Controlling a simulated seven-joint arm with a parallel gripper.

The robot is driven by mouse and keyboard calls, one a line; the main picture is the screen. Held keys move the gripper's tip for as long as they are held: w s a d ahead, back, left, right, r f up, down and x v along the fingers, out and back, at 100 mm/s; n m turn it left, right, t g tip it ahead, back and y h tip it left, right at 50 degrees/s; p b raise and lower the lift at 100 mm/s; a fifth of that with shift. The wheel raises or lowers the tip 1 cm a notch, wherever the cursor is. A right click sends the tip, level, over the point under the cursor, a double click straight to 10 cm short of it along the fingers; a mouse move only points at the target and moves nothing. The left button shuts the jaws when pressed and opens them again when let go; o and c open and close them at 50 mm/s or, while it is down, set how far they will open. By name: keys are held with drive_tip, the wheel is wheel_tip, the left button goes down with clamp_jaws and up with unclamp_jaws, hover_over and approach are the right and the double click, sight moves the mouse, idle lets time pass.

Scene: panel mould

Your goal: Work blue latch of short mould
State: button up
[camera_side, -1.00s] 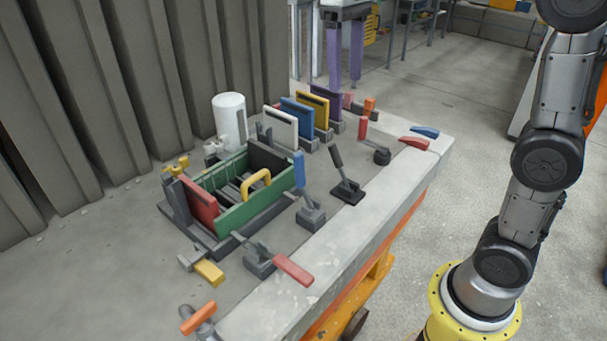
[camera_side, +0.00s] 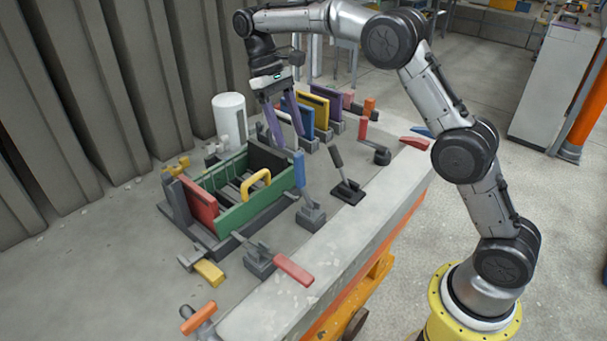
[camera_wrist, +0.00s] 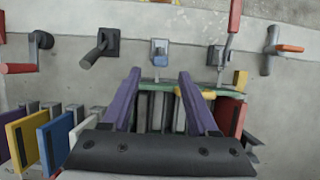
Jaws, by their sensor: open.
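The blue latch (camera_side: 300,172) has an upright blue handle on a grey base and stands beside the near green wall of the short mould (camera_side: 240,213). In the wrist view the blue latch (camera_wrist: 160,48) shows end-on from above, beyond my fingertips. My gripper (camera_side: 290,140) points downward above the far part of the mould, behind the blue handle in the side view. Its purple fingers are spread wide and empty in the wrist view (camera_wrist: 160,72). The gripper appears apart from the handle, though the exact gap cannot be told. The gripper body hides part of the mould in the wrist view.
A black-handled latch (camera_side: 338,165) and a red-handled latch (camera_side: 292,268) flank the blue one. A yellow handle (camera_side: 257,184) rises from the mould. Upright white, blue and yellow panels (camera_side: 321,110) stand close behind my gripper. A white cylinder (camera_side: 229,112) stands at the back.

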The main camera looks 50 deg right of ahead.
sight(302, 171)
drive_tip(key=x, duration=1.1)
drive_tip(key=shift+f, duration=0.1)
clamp_jaws()
idle(1.1)
